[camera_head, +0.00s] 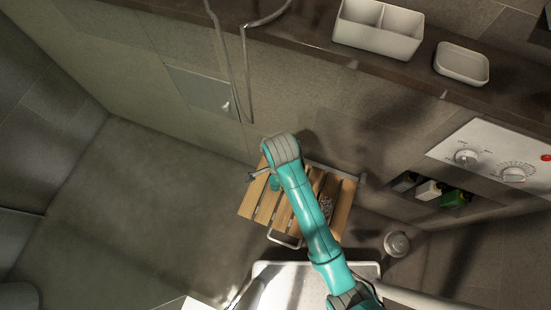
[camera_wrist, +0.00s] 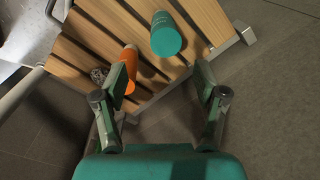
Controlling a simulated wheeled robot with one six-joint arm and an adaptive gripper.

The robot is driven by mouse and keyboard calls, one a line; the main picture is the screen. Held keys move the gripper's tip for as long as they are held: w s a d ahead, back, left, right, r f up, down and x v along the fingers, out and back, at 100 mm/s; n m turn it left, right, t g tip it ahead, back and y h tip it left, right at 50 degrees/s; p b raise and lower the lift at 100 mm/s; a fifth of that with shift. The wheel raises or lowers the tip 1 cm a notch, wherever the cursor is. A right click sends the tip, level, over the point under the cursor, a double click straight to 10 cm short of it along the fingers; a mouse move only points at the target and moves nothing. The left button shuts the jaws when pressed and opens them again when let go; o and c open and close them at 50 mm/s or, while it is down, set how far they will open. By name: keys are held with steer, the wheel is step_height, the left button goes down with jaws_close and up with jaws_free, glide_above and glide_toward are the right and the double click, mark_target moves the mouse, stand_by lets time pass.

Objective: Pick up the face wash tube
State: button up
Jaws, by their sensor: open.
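In the wrist view, a teal cylindrical item (camera_wrist: 166,36) and an orange tube-like item (camera_wrist: 129,58) are on a wooden slatted seat (camera_wrist: 202,14). I cannot tell for sure which is the face wash tube. My gripper (camera_wrist: 162,74) is open with nothing between its fingers. The teal item lies beyond the fingertips, between their lines. The orange item is beside the left finger, which partly covers it; I cannot tell whether they touch. In the head view, my arm hides much of the slatted seat (camera_head: 249,206), and my gripper (camera_head: 252,176) shows only partly.
A silver mesh-like item (camera_wrist: 98,76) lies on the seat, left of the orange item. Several bottles, one green (camera_head: 453,198), stand in a wall niche. A divided white box (camera_head: 377,40) and a white dish (camera_head: 462,64) sit on the ledge. The left floor is clear.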

mark_target(275, 184)
steer(key=shift+w+a+r, duration=0.3)
steer(key=shift+w+a+f, duration=0.1)
steer(key=shift+a+f, duration=0.1)
steer(key=shift+f, duration=5.05)
steer(key=c, duration=1.3)
